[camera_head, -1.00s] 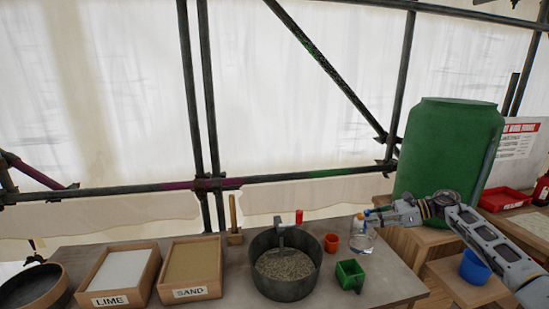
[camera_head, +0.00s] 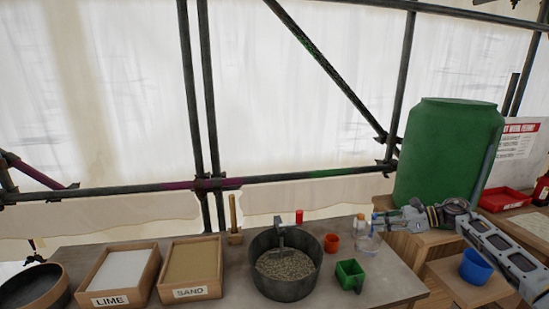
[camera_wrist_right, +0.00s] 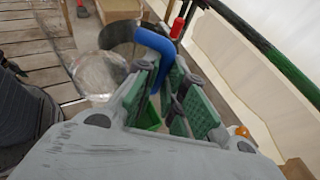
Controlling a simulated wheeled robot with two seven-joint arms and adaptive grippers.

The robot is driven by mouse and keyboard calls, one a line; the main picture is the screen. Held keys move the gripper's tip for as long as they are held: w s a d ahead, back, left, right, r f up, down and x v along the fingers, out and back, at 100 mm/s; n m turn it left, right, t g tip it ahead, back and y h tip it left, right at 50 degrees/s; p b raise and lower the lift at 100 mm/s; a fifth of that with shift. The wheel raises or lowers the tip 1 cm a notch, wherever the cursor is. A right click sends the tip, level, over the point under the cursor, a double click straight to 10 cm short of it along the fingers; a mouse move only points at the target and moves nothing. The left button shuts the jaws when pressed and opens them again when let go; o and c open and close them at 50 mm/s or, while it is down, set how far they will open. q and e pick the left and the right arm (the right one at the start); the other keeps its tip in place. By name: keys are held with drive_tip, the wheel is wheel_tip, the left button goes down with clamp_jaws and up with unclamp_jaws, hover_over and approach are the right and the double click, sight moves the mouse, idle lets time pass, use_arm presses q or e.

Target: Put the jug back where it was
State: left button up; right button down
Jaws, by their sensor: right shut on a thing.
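The jug (camera_head: 369,243) is clear, at the right end of the worktop (camera_head: 392,285) in the head view. My right gripper (camera_head: 380,221) is at its right side. In the right wrist view the jug's clear body (camera_wrist_right: 98,73) is at the upper left, and its blue handle (camera_wrist_right: 152,42) runs between the green finger pads of my right gripper (camera_wrist_right: 165,95), which is shut on it. I cannot tell whether the jug's base touches the worktop. My left gripper is out of view.
A small clear bottle (camera_head: 360,222) stands close behind the jug. An orange cup (camera_head: 331,243) and a green square cup (camera_head: 349,274) are to its left, beside the dark bucket (camera_head: 287,292). A large green barrel (camera_head: 440,150) and a blue cup (camera_head: 474,268) are to the right.

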drive_tip(key=s+a+f+m+t+h, duration=0.5)
drive_tip(key=s+a+f+m+t, duration=0.1)
drive_tip(key=a+f, duration=0.4)
drive_tip(key=shift+s+a+f+m, duration=0.15)
drive_tip(key=shift+s+f+m, duration=0.3)
drive_tip(key=shift+f, duration=0.45)
idle(1.3)
drive_tip(key=shift+s+f+m+t+h, duration=0.3)
drive_tip(key=shift+s+f+m+h, duration=0.15)
drive_tip(key=shift+s+f+h, duration=0.25)
drive_tip(key=shift+s+d+f+m+t+h, duration=0.5)
drive_tip(key=shift+s+f+m+h, duration=0.8)
drive_tip(key=shift+s, duration=1.95)
drive_tip(key=shift+s+d+f+m+t+h, duration=0.2)
drive_tip(key=shift+s+d+f+m+h, duration=0.8)
drive_tip(key=shift+s, duration=2.2)
drive_tip(key=a+h, duration=0.1)
drive_tip(key=a, duration=0.6)
drive_tip(key=shift+f+m, duration=0.25)
drive_tip(key=shift+m, duration=0.15)
